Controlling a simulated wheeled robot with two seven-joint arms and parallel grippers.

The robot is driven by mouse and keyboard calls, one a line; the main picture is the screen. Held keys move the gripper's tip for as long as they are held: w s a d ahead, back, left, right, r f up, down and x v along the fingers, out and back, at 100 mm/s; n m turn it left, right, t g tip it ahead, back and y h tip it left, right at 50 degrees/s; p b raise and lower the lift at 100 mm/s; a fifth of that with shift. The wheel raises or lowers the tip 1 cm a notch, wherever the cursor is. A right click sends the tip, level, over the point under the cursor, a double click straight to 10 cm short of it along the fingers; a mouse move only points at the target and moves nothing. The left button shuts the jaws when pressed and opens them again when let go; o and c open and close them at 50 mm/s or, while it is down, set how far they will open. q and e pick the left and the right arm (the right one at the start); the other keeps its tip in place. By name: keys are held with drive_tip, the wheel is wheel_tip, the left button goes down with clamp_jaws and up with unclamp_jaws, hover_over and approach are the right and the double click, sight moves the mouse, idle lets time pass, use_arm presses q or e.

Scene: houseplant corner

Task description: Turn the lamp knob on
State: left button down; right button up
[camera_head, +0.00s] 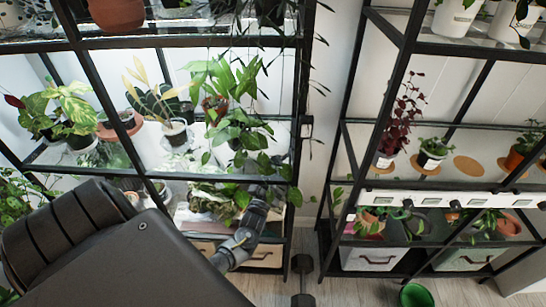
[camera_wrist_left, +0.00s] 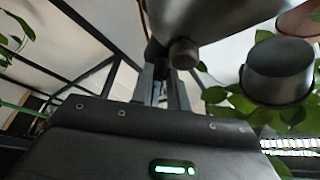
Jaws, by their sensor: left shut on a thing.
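In the left wrist view, a small dark round knob (camera_wrist_left: 183,53) sits on the underside of a smooth grey body (camera_wrist_left: 215,22), which looks like the lamp. My left gripper (camera_wrist_left: 172,78) is right at the knob, its two fingers close together and shut on it. The fingers hide part of the contact. In the head view my left gripper (camera_head: 264,194) reaches in among leaves at the lower part of the left shelf. The knob cannot be made out there. My right gripper is in neither view.
A grey cylinder (camera_wrist_left: 279,72) hangs close by on the right in the wrist view. Leafy plants (camera_head: 235,135) crowd the left black shelf around my gripper. A right shelf holds potted plants and a white bar (camera_head: 430,198) with dark knobs. A green pot (camera_head: 416,296) stands on the floor.

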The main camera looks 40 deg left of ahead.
use_arm(q)
drive_tip(key=c, duration=1.4)
unclamp_jaws()
drive_tip(key=shift+o, duration=0.2)
drive_tip(key=b+v, duration=0.2)
drive_tip(key=v, duration=0.9)
